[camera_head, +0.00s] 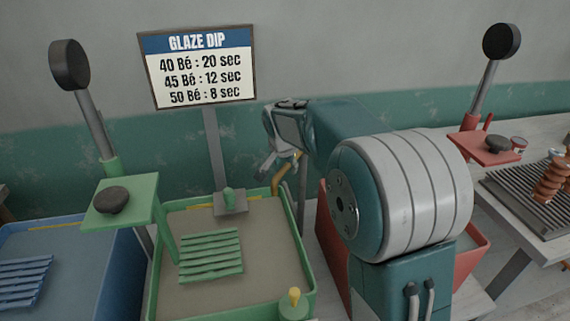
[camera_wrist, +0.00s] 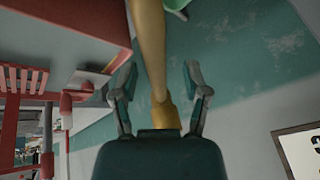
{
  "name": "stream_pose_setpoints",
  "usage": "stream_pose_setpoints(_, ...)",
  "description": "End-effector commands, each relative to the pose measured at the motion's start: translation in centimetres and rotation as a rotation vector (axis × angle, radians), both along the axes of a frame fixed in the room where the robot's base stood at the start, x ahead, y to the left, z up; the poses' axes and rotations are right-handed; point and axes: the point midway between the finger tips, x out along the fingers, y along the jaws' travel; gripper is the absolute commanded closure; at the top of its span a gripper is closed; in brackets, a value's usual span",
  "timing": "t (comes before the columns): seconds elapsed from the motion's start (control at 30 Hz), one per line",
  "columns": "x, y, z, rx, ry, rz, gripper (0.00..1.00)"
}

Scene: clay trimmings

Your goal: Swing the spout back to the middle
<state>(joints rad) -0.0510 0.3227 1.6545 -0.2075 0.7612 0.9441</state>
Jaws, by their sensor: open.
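The yellow spout (camera_head: 281,174) shows in the head view at the back right corner of the green tank (camera_head: 303,262), partly hidden by my gripper and arm. My gripper (camera_head: 277,165) is open right by it. In the wrist view the spout (camera_wrist: 148,45) runs from the top edge down between the two spread fingers of my gripper (camera_wrist: 160,72) to a thicker yellow end (camera_wrist: 166,116) close to the palm. Gaps show on both sides of the spout, and the fingers appear apart from it.
A blue tank (camera_head: 85,240) stands left of the green one. A red tank (camera_head: 466,262) stands right, mostly behind my arm. A glaze dip sign (camera_head: 205,66) stands behind the green tank. Green (camera_head: 97,120) and red (camera_head: 480,95) lever posts rise on either side. A table (camera_head: 520,225) is at right.

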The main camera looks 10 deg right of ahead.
Motion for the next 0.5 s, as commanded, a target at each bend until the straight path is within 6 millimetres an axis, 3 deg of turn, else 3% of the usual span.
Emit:
stream_pose_setpoints(0.2,0.03,-0.10,-0.03,0.001,-0.001,0.000,0.41)
stream_pose_setpoints(0.27,0.03,-0.08,-0.03,0.000,0.000,0.000,0.63)
stream_pose_setpoints(0.33,0.02,-0.04,-0.03,0.000,0.000,0.000,0.94)
stream_pose_setpoints(0.37,0.03,-0.03,-0.03,0.000,0.000,0.000,1.00)
stream_pose_setpoints(0.5,0.06,-0.03,-0.07,0.000,0.000,0.000,1.00)
